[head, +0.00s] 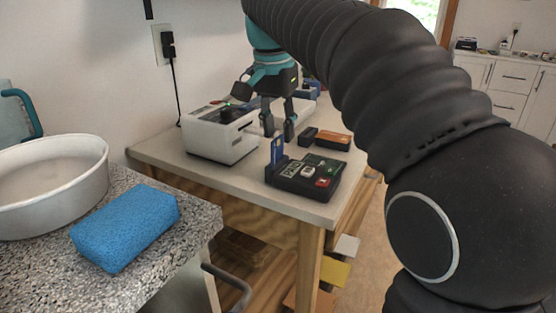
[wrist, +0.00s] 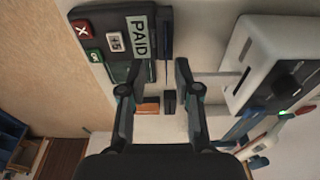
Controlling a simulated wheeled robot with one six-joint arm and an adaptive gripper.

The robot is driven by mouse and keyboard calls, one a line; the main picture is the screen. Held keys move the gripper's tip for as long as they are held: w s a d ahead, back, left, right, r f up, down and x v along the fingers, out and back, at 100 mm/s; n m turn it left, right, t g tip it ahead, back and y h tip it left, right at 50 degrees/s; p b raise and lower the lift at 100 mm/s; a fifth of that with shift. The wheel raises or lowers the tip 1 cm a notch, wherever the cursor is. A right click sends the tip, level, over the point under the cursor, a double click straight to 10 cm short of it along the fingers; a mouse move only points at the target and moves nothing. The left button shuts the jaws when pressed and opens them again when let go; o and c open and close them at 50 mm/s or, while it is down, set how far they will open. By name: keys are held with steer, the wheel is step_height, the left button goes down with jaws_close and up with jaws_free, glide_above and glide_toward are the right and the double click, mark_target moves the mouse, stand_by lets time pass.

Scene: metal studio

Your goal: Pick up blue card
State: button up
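The blue card (head: 277,151) stands upright at the back left edge of a black payment terminal (head: 304,178) on the light table. In the wrist view the card (wrist: 164,68) shows nearly edge-on as a thin blue strip beside the terminal (wrist: 112,22) and its PAID label. My gripper (head: 279,128) is open and empty, pointing down just above the card. I cannot tell whether a finger touches the card.
A white machine (head: 218,139) stands left of my gripper, and close on the right in the wrist view (wrist: 280,62). An orange and black item (head: 332,140) lies behind the terminal. A blue sponge (head: 125,226) and a white bowl (head: 55,180) are on the speckled counter in front.

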mark_target(278, 148)
steer(key=shift+w+f+b, duration=0.15)
steer(key=shift+w+f, duration=0.1)
steer(key=shift+f, duration=0.7)
steer(key=shift+w+f+b, duration=0.15)
steer(key=shift+w+f, duration=0.05)
steer(key=shift+f, duration=0.7)
steer(key=shift+w+f+b, duration=0.15)
steer(key=shift+w+f, duration=0.1)
steer(key=shift+f, duration=0.7)
jaws_close()
